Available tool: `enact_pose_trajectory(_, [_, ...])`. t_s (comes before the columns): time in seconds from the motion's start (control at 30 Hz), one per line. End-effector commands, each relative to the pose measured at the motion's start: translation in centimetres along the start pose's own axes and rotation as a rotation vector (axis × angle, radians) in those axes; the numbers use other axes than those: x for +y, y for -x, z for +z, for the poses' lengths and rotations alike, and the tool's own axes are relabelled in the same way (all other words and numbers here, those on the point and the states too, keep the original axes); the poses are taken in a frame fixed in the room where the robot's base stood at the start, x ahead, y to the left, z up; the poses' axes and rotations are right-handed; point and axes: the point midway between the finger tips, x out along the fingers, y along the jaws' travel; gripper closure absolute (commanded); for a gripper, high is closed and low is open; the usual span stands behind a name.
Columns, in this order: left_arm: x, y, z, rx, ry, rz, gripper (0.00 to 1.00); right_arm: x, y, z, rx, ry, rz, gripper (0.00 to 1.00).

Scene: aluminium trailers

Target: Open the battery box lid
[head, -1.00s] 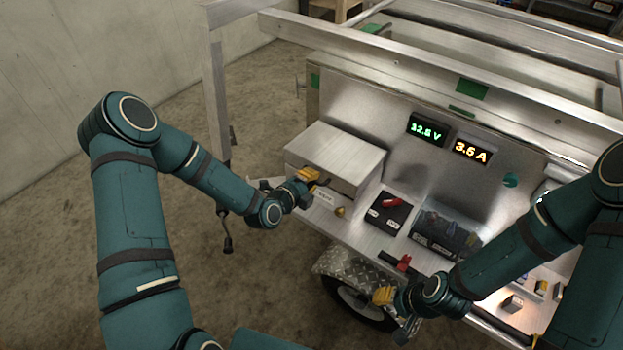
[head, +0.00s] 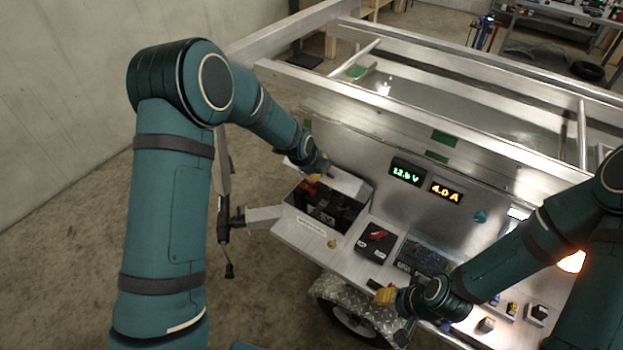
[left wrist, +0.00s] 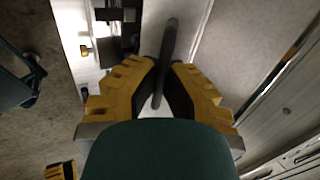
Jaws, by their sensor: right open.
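The battery box (head: 308,228) sits at the left end of the trailer deck, its dark inside and black contents showing. Its metal lid (head: 346,183) is raised and tilted back toward the panel. My left gripper (head: 318,172) is at the lid's raised edge. In the left wrist view, my left gripper's yellow-padded fingers (left wrist: 160,90) close on both sides of a dark bar-shaped handle (left wrist: 171,40); its join to the lid is not clear. My right gripper (head: 392,298) is open and empty by the deck's front edge, away from the box.
A brass-coloured knob (head: 332,244) is on the box front. Right of it are a red switch (head: 377,234) and a dark terminal block (head: 420,258). The panel with two lit displays (head: 407,171) stands behind. Trailer rails (head: 440,70) run above.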

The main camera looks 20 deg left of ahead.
Motion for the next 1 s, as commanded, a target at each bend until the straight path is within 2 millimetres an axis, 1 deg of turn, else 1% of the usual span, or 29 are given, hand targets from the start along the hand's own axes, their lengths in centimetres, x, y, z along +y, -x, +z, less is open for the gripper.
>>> enact_pose_trajectory(0.03, [-0.9,0.2,0.1,0.0,0.0,-0.003,1.0,-0.1,0.2,0.0,0.0,0.0,0.0,0.53])
enact_pose_trajectory(0.2, [-3.4,0.5,0.0,0.0,0.0,-0.004,1.0,0.0,0.0,0.0,0.0,0.0,0.0,0.53])
enact_pose_trajectory(0.43, [-5.7,0.6,0.0,0.002,0.0,-0.003,1.0,0.1,-0.2,0.0,0.0,0.0,0.0,0.53])
enact_pose_trajectory(0.7, [-7.0,0.6,0.0,0.002,0.0,-0.004,1.0,0.1,-0.3,0.0,0.0,0.0,0.001,0.53])
enact_pose_trajectory(1.0, [-7.2,0.7,0.0,0.002,0.0,-0.004,1.0,0.1,-0.3,0.0,0.0,0.0,0.001,0.53])
